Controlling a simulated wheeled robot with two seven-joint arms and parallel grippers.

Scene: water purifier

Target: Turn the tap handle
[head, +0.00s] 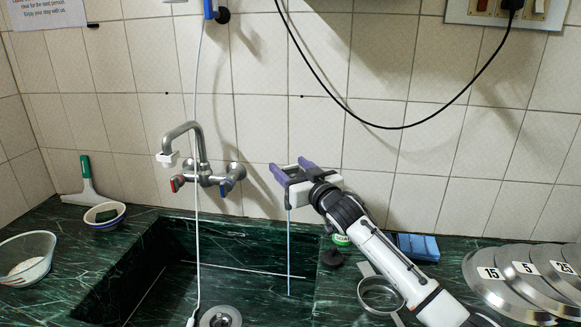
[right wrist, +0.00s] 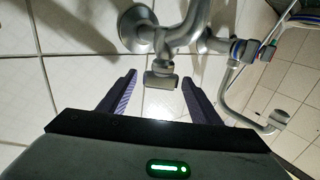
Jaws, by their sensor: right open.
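The wall tap (head: 200,155) has a curved grey spout over the sink, with a red-marked handle (head: 177,183) on its left and a blue-marked handle (head: 232,178) on its right. My right gripper (head: 291,170) is open and empty, with purple fingers pointing left toward the tap, to the right of the blue-marked handle and apart from it. In the right wrist view, a grey tap handle (right wrist: 162,78) appears between the open fingertips, beyond them; I cannot tell the exact gap. The tap spout (right wrist: 250,112) shows at the right there. My left gripper is not in view.
A green marble sink (head: 240,255) lies below the tap. A thin white hose (head: 197,230) hangs in front of the tap.

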